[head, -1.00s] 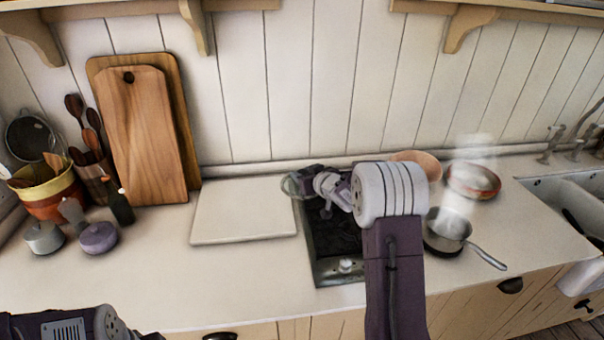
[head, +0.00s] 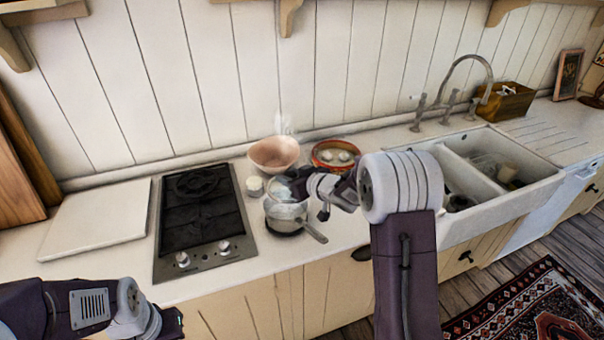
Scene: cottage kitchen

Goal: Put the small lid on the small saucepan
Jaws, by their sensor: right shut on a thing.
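The small saucepan (head: 284,220) is a grey metal pan on the counter right of the hob, on a dark round base. Its handle (head: 313,232) points to the lower right. My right gripper (head: 298,184) is shut on the small lid (head: 279,189), a clear glass disc with a thin rim. The lid is held above the far side of the saucepan, apparently tilted; I cannot tell whether they touch. My gripper partly hides the lid. My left gripper (head: 168,324) is low at the left, mostly hidden by its own wrist.
The black hob (head: 200,215) is left of the saucepan, with a pale board (head: 95,220) beyond it. A terracotta bowl (head: 273,154), a small white pot (head: 254,187) and a red-rimmed dish (head: 336,154) stand behind. The sink (head: 510,205) is to the right.

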